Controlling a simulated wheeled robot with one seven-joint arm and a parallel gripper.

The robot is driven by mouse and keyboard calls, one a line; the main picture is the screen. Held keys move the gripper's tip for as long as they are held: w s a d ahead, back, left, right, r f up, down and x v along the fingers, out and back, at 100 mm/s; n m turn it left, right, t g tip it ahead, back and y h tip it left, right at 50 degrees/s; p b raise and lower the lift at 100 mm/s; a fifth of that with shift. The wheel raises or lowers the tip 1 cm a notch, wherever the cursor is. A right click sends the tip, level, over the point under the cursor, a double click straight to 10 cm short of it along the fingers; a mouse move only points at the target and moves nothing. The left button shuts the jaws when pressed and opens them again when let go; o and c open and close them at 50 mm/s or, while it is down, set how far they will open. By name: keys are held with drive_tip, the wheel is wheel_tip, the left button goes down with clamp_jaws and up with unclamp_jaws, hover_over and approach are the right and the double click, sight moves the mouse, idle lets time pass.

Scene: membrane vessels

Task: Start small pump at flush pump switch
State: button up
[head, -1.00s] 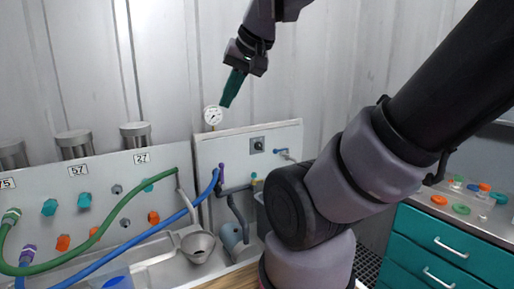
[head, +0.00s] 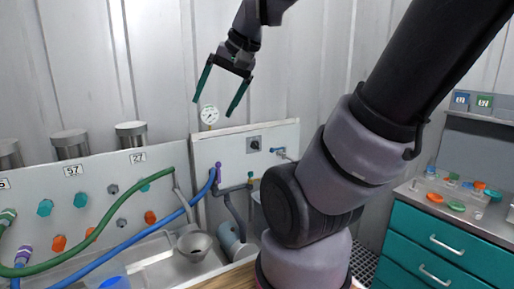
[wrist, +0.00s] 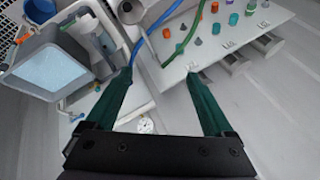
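The flush pump switch looks to be the dark rotary knob on a square plate (head: 254,143) on the right-hand white panel (head: 225,150) in the head view. The small pump looks to be the grey-blue cylinder (head: 232,243) below that panel, by the sink. My gripper (head: 215,108) is open and empty, its two green fingers spread and pointing down, above and left of the switch. In the wrist view my gripper (wrist: 162,85) also shows open with nothing between the fingers. I cannot make out the switch there.
A pressure gauge (head: 209,115) stands on the panel's top edge, close under my fingers. A green hose (head: 110,222) and a blue hose (head: 150,232) cross the left panel. A funnel (head: 194,244) sits by the sink. Teal drawers (head: 440,240) stand right.

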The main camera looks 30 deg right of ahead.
drive_tip(key=w+d+f+m+t+y, duration=0.1)
drive_tip(key=w+d+f+m+y, duration=0.2)
drive_tip(key=w, duration=0.6)
drive_tip(key=w+d+f+m+t+y, duration=0.1)
drive_tip(key=w+d+f+m+y, duration=0.15)
drive_tip(key=w+m, duration=0.45)
drive_tip(key=w+d+f+m+t+y, duration=0.1)
drive_tip(key=w+d+f+y, duration=0.15)
drive_tip(key=w, duration=0.85)
drive_tip(key=m+t+h, duration=0.9)
drive_tip(key=m+h, duration=0.2)
drive_tip(key=m, duration=0.3)
approach(257, 146)
drive_tip(key=w, duration=0.9)
drive_tip(key=shift+w, duration=0.15)
